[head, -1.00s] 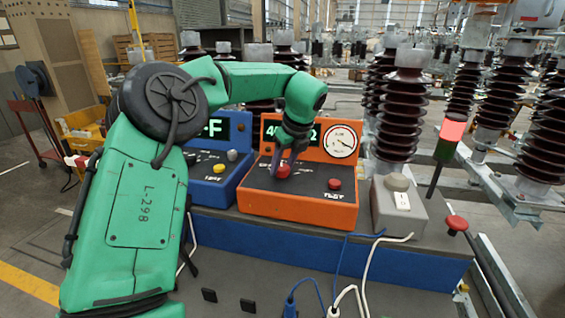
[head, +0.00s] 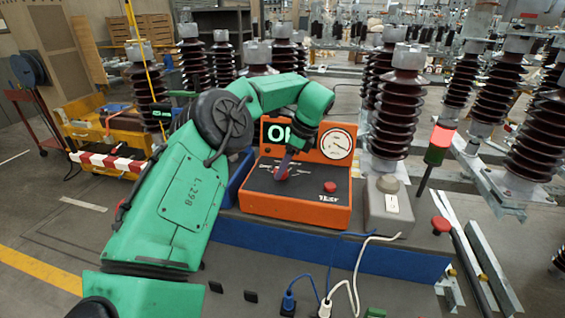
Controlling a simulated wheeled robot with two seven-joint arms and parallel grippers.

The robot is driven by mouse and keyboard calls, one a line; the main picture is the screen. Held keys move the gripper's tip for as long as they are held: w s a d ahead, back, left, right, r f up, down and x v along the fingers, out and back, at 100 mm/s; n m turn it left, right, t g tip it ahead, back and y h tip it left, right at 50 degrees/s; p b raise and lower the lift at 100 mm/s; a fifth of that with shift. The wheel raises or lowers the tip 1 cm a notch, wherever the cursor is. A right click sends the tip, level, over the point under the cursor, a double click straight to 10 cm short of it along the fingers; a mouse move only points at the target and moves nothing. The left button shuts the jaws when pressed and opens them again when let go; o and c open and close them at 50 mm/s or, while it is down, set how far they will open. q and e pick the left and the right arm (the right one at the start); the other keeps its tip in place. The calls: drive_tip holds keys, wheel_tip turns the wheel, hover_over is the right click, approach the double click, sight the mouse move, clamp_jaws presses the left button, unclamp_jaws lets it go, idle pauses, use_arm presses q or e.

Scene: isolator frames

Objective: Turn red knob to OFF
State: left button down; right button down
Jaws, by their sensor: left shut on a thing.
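The orange tester box (head: 290,208) stands on the bench, with a lit display (head: 278,132) partly hidden by my left arm. The visible display characters begin with "O". The red knob (head: 281,174) is on the left part of its sloping panel, partly covered by my left gripper (head: 284,168). That gripper reaches down from above and is shut on the red knob. A separate red button (head: 330,187) sits to the right, above the "TEST" label. My right gripper is not in view.
A round dial (head: 337,144) is at the box's upper right. A grey switch box (head: 390,208) stands close on the right, with a red mushroom button (head: 440,225) beyond it. A blue box (head: 232,190) is mostly hidden behind my left arm. Cables (head: 357,270) hang at the bench front.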

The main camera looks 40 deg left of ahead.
use_arm(q)
drive_tip(key=shift+r, duration=0.1)
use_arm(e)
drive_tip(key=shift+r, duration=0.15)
use_arm(q)
drive_tip(key=shift+c, duration=1.5)
unclamp_jaws()
